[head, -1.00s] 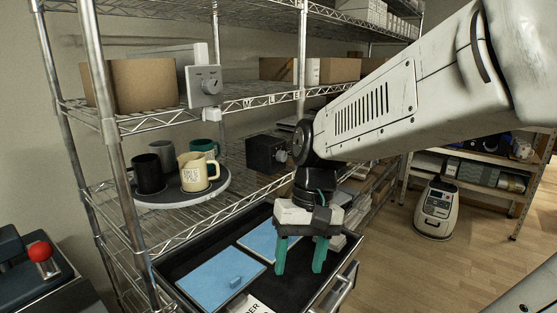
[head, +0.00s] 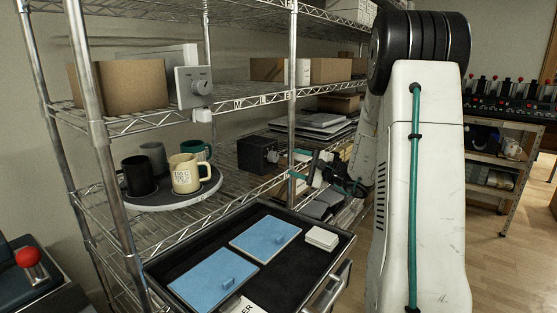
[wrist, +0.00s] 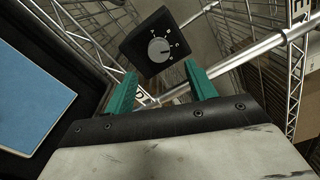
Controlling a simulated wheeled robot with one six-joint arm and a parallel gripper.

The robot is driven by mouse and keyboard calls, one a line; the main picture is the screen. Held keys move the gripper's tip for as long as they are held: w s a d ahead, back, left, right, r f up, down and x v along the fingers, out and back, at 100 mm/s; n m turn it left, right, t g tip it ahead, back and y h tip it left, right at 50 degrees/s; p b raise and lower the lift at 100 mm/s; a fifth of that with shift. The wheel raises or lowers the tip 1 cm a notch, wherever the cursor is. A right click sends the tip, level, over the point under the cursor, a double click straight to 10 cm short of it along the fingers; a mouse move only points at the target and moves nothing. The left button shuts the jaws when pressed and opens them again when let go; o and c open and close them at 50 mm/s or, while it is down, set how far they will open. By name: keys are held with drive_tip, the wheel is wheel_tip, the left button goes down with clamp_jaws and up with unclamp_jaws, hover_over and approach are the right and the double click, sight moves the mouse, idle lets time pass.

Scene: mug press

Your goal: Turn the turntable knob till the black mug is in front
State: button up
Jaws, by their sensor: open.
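The round grey turntable (head: 178,202) stands on the middle shelf in the head view. The black mug (head: 138,176) is at its left. A cream mug (head: 185,174) is at its front right, a grey mug (head: 154,157) and a teal mug (head: 196,151) behind. The black knob box (head: 255,154) sits right of the turntable; its round grey knob (wrist: 159,50) faces my gripper in the wrist view. My gripper (head: 304,167) is open, with its teal fingers pointing at the box. In the wrist view the knob shows just beyond and between the fingertips (wrist: 160,70), apparently untouched.
An open drawer (head: 215,240) with blue lidded panels lies below the shelf. A shelf upright (head: 292,100) stands close to my gripper. Another dial panel (head: 193,86) and cardboard boxes (head: 120,87) are on the upper shelf.

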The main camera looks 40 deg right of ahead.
sight(276, 158)
drive_tip(key=x, duration=0.7)
drive_tip(key=shift+w+a, duration=0.2)
drive_tip(key=shift+w, duration=0.1)
drive_tip(key=c, duration=1)
